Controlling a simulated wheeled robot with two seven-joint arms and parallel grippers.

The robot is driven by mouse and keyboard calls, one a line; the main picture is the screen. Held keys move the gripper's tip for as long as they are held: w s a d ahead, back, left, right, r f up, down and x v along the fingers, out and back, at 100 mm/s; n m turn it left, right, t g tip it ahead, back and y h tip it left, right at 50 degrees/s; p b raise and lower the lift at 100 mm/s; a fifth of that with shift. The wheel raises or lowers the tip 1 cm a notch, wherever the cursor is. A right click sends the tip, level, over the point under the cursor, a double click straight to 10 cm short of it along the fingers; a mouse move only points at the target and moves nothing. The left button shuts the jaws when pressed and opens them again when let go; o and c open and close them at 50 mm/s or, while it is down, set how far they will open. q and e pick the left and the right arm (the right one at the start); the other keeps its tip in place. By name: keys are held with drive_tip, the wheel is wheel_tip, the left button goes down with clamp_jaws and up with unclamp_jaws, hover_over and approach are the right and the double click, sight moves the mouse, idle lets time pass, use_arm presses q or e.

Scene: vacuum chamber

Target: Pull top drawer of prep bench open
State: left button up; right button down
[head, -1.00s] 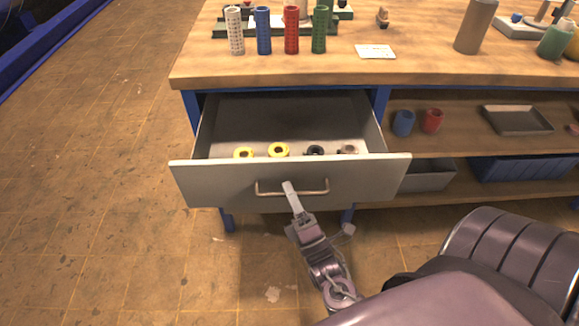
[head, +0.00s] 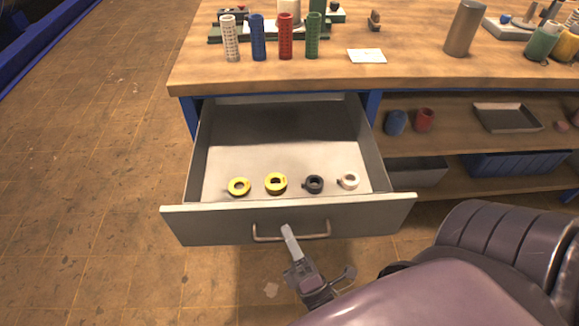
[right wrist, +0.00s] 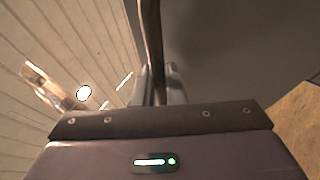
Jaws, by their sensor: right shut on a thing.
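The top drawer (head: 200,226) of the prep bench (head: 400,77) is pulled well out, below the wooden top. Two yellow rings, a black one and a white one lie on its floor near the front. Its bar handle (head: 318,236) is on the grey front panel. My right gripper (head: 289,233) is shut on the handle near its middle. In the right wrist view the handle bar (right wrist: 152,45) runs between the fingers. My left gripper is in neither view.
White, blue, red and green perforated cylinders (head: 285,38) stand on the bench top. Shelves at the right hold a blue cup (head: 395,122), a red cup (head: 424,120), a tray (head: 505,118) and a blue bin (head: 515,163). The floor (head: 90,200) left of the drawer is clear.

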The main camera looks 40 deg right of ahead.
drive_tip(key=c, duration=1.8)
unclamp_jaws()
